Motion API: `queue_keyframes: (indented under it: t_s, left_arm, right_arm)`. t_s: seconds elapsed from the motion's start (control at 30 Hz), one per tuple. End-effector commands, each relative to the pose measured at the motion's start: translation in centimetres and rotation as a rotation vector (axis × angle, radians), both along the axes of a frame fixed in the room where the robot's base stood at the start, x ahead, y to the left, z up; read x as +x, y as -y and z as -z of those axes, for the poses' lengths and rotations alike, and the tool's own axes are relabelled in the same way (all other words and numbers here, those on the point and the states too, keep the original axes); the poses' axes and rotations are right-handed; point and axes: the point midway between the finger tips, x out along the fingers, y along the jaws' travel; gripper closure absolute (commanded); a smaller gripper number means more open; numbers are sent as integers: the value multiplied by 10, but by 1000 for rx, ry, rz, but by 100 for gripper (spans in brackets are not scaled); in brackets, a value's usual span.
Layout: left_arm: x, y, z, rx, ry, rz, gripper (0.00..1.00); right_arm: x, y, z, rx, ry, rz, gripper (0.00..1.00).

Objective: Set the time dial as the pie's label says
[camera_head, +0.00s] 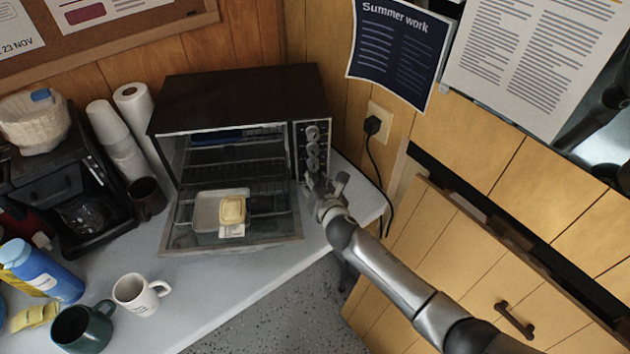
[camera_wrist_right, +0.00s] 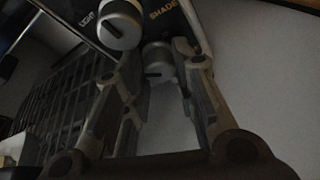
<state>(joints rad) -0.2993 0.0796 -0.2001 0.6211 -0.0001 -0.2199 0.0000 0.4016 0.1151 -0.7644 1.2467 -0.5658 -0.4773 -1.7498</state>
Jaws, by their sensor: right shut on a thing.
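The toaster oven (camera_head: 240,95) stands on the counter with its door open. A column of round grey dials (camera_head: 312,149) runs down its right-hand panel. The pie (camera_head: 232,209) is in a pale tray (camera_head: 206,212) at the open door. A small white label (camera_head: 231,231) shows at its front, too small to read. My right gripper (camera_head: 324,184) is at the lowest dial, partly hiding it. In the wrist view its fingers are shut on this dial (camera_wrist_right: 158,62). Another dial (camera_wrist_right: 120,25) sits above, beside the printed words LIGHT and SHADE. My left gripper is out of view.
A coffee maker (camera_head: 65,185), stacked cups (camera_head: 118,145) and a dark mug (camera_head: 148,197) stand left of the oven. A white mug (camera_head: 140,293) and a green mug (camera_head: 84,327) are nearer. A black cord (camera_head: 374,165) hangs from the wall socket at right.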

Motion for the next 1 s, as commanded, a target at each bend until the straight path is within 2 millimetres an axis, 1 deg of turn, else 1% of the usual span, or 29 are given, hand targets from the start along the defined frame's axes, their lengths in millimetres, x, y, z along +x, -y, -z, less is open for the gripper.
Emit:
queue_keyframes:
  t_s: [0.3, 0.33, 0.4, 0.77, 0.87, 1.0]
  left_arm:
    - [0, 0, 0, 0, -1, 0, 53]
    - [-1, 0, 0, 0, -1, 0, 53]
    - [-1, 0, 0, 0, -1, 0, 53]
    - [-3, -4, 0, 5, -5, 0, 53]
    - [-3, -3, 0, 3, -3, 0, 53]
    - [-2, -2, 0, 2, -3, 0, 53]
  right_arm:
    - [0, 0, 1, 10, -3, 0, 98]
    - [0, 0, 1, 10, -3, 0, 73]
    - [0, 0, 1, 9, -3, 0, 65]
    - [-2, 1, 0, 8, -2, 0, 65]
    - [-6, 2, -1, 9, -1, -1, 65]
    - [-18, 6, -6, 9, -1, -1, 65]
